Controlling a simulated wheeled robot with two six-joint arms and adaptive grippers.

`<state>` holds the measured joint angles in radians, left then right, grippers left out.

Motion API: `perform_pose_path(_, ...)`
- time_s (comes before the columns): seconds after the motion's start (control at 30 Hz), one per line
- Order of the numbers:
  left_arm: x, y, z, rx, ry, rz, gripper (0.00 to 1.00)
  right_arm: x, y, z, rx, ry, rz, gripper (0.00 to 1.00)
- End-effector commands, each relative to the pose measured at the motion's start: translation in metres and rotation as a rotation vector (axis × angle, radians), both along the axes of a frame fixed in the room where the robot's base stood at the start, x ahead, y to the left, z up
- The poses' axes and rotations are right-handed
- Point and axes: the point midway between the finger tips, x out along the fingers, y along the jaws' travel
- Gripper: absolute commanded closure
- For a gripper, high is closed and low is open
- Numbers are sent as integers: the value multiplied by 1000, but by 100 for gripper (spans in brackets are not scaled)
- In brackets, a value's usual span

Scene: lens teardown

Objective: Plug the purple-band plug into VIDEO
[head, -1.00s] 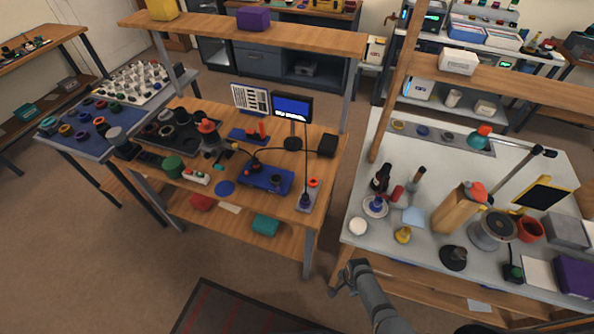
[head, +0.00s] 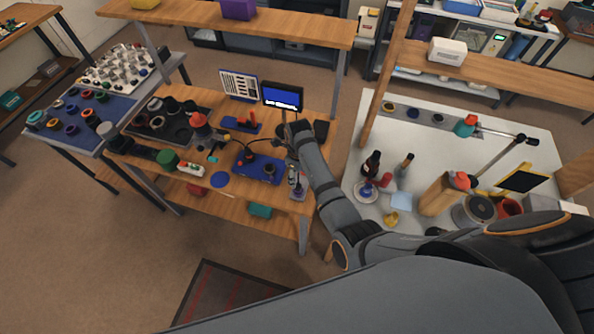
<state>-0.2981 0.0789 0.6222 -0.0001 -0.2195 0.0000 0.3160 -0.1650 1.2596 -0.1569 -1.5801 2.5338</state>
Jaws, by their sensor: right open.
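A small plug with a purple-looking body (head: 299,190) stands at the right front of the wooden bench, on a small grey plate. My right gripper (head: 295,178) reaches down at the plug; its fingers are small and partly hidden, and I cannot tell whether they touch it. My right forearm crosses the bench's right edge. A blue unit (head: 258,168) with black parts on top lies left of the plug. I cannot read a VIDEO label. A monitor (head: 282,97) with a blue screen stands behind. My left gripper is not in view.
A printed sheet (head: 239,85) stands left of the monitor. A black box (head: 321,130) sits right of my forearm. A dark tray (head: 150,128) of lens parts lies at the bench's left. The white table (head: 350,165) on the right holds bottles and a lamp.

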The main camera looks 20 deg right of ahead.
Motion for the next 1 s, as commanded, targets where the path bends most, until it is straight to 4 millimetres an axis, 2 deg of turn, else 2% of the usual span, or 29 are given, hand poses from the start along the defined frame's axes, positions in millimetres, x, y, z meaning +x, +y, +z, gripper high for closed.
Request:
perform_pose_path(0.1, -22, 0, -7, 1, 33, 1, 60, -1, -1, -19, 0, 2, 0, 46)
perform_pose_path(0.2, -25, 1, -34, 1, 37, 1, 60, 0, 0, -44, 0, 0, 0, 46)
perform_pose_path(0.27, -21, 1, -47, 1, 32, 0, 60, 0, 0, -56, 0, 0, 0, 46)
perform_pose_path(0.4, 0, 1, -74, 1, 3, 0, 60, 0, 0, -82, 1, -1, 1, 46)
perform_pose_path(0.5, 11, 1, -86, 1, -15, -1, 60, 0, 0, -93, 0, -1, 1, 46)
perform_pose_path(0.87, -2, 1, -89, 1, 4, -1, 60, 0, 0, -95, 1, -1, 1, 47)
perform_pose_path(1.0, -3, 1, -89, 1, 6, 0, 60, 0, 0, -95, 1, -1, 1, 66)
